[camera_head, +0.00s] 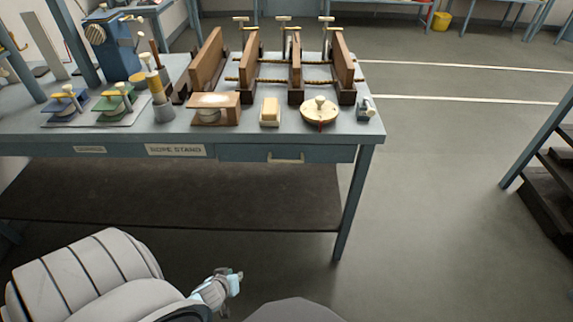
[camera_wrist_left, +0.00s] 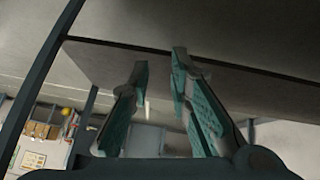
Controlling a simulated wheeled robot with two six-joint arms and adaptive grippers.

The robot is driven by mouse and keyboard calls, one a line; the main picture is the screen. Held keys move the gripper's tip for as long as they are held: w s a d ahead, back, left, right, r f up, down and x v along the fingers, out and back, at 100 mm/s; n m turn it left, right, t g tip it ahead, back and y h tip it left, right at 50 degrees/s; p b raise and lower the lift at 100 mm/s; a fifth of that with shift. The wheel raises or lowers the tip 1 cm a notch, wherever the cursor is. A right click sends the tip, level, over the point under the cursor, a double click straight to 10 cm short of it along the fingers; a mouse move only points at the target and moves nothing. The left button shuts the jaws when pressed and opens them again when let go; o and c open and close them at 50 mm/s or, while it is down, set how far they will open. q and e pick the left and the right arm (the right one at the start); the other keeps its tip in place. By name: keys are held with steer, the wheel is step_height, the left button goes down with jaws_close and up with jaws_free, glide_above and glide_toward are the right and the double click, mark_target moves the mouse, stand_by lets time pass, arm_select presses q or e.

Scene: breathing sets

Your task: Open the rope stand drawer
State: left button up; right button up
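The rope stand table carries a blue-grey drawer (camera_head: 240,153) under the right part of its top, with a pale bar handle (camera_head: 285,159). The drawer front looks flush with the table edge. A white label (camera_head: 177,150) reading "ROPE STAND" is left of the drawer. My left gripper (camera_head: 238,276) is low in front of the table, below and left of the handle and apart from it. In the left wrist view its two teal-padded fingers (camera_wrist_left: 160,64) stand apart with nothing between them. My right gripper is not in view.
The tabletop (camera_head: 340,128) holds wooden rope frames (camera_head: 207,60), a yellow block (camera_head: 270,111), a round wooden disc (camera_head: 320,112) and several tools. A dark lower shelf (camera_head: 200,195) lies beneath. A table leg (camera_head: 350,205) stands at the right. Open floor lies right of it.

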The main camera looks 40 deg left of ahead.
arm_select(q)
steer(key=w+a+r+n+t+b, duration=0.1)
steer(key=w+a+r+n+t, duration=0.25)
steer(key=w+r, duration=0.45)
steer(key=n+t+b, duration=0.2)
steer(key=n+t, duration=0.4)
steer(key=n, duration=0.3)
glide_toward(285, 162)
steer(key=p+x, duration=0.1)
steer(key=x, duration=0.9)
steer(key=shift+w+f, duration=0.15)
steer(key=shift+w, duration=0.15)
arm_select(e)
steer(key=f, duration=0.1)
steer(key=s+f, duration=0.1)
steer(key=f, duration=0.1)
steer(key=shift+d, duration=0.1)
arm_select(q)
jaws_close()
